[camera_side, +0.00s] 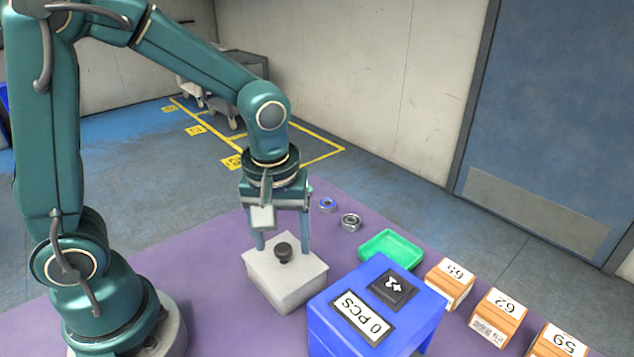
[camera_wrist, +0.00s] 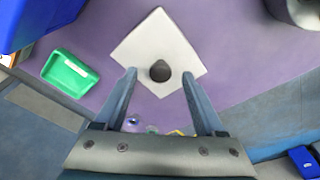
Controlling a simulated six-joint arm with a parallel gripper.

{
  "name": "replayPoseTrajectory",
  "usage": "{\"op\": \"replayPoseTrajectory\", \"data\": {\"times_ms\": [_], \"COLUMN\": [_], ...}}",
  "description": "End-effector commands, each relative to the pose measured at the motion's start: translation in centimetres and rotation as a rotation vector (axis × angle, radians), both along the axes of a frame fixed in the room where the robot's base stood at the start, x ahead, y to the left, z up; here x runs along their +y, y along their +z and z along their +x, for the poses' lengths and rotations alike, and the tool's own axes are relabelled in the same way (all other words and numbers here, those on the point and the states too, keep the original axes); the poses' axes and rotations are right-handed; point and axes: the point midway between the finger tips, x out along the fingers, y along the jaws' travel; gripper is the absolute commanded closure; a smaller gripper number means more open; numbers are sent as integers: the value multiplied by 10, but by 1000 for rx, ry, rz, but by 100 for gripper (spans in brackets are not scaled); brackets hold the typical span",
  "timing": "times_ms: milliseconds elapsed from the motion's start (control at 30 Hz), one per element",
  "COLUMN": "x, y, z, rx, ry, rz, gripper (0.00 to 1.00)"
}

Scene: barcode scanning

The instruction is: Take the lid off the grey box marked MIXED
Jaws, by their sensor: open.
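The grey box (camera_side: 286,288) stands on the purple table with its lid (camera_side: 265,262) on. A dark round knob (camera_side: 283,252) stands up from the middle of the lid. In the wrist view my gripper (camera_wrist: 160,74) is open, with gaps between the knob and both fingers. The MIXED marking cannot be read in either view.
A blue box (camera_side: 330,330) labelled 0 PCS stands close to the right of the grey box. A green tray (camera_side: 391,248) and two metal rings (camera_side: 350,222) lie behind. Small numbered cartons (camera_side: 497,318) line the right. Purple table (camera_side: 210,270) is clear on the left.

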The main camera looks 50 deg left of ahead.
Motion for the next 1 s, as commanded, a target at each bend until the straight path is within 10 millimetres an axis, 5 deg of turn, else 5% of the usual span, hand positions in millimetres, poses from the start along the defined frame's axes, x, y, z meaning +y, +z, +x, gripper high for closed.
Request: {"op": "replayPoseTrajectory", "data": {"times_ms": [367, 567, 600, 1000], "x": [1, 1, 1, 1], "y": [-9, -9, -9, -4], "z": [1, 1, 1, 1], "rx": [-1, -1, -1, -4], "ry": [0, 0, 0, 0], "rz": [0, 0, 0, -1], "gripper": [28, 97, 100, 100]}}
